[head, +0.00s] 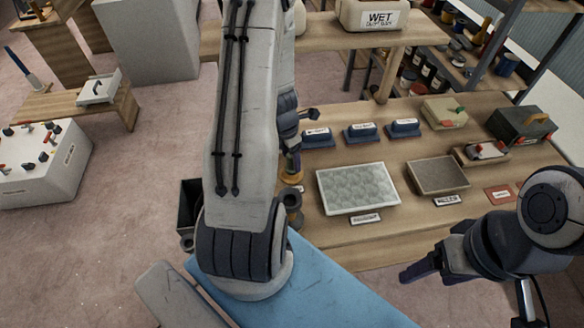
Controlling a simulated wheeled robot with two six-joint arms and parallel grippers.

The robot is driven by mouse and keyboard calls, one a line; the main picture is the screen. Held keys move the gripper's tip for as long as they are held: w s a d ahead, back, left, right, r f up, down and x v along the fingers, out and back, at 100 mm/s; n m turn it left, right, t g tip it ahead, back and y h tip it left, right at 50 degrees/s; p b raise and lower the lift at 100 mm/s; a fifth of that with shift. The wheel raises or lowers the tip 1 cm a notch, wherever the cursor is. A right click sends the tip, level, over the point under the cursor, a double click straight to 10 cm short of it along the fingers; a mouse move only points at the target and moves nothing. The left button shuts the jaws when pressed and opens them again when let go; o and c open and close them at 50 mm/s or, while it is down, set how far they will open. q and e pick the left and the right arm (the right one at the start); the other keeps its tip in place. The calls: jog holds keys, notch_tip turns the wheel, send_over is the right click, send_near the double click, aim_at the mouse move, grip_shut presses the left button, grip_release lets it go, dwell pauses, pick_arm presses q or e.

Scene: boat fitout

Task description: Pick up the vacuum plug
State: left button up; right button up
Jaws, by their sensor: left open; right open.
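I cannot make out a vacuum plug for certain in the head view. A pale box (45,165) with several red and black knobs or plugs on top stands on the floor at far left, and any of these is too small to identify. My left arm rises through the middle of the picture. My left gripper (304,120) shows only in part behind it, open, near the back-left of the workbench. My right gripper (428,268) is open and empty at the lower right, in front of the bench's near edge.
The wooden workbench (405,235) holds a pale textured tray (357,188), a brown tray (438,176), several blue blocks and a dark toolbox (522,126). A low wooden table (60,105) carries a white case (98,88).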

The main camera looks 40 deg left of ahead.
pick_arm(q)
jog(key=shift+f, duration=0.5)
grip_shut()
jog(key=shift+r, duration=0.1)
notch_tip(320, 180, up, 10)
jog(key=p, duration=0.5)
